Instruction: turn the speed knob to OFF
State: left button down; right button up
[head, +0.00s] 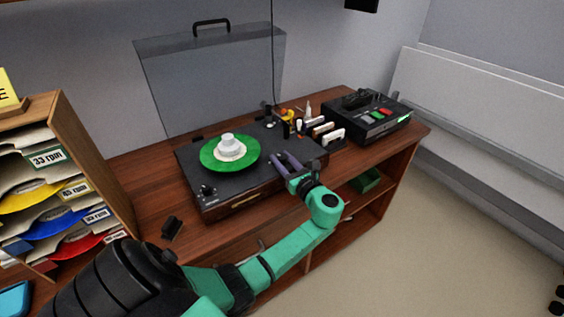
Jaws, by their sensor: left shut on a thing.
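The record player (190,160) stands on the wooden cabinet, with a green record (222,166) and a white stepped piece at its centre. My left gripper (286,160) is low over the right front part of the dark deck. Its two fingers are shut around a small part there, which seems to be the speed knob. The fingers hide it, so its setting cannot be read. Another black knob (207,190) is uncovered at the deck's front left corner. My right gripper is not in view.
A clear lid (210,85) stands raised behind the deck. Small items crowd the deck's right back, near white cards (333,136). A black device (368,122) with coloured buttons stands right. A paper rack (85,165) stands left; a small black object (172,227) lies in front.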

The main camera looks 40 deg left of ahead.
pick_arm(q)
jog(key=n+g+b, duration=0.1)
jog(key=g, duration=0.1)
jog(key=n+g+y+b, duration=0.1)
jog(key=g, duration=0.1)
jog(key=shift+f+n, duration=0.15)
jog(key=shift+n, duration=0.15)
jog(key=shift+n+g+b, duration=0.45)
jog(key=shift+n+g, duration=0.05)
jog(key=shift+g, duration=0.2)
jog(key=c, duration=0.5)
grip_release()
jog(key=shift+r, duration=0.2)
jog(key=d+b, duration=0.2)
jog(key=d, duration=1.2)
jog(key=shift+s+d+b, duration=0.15)
jog(key=shift+d+b, duration=0.2)
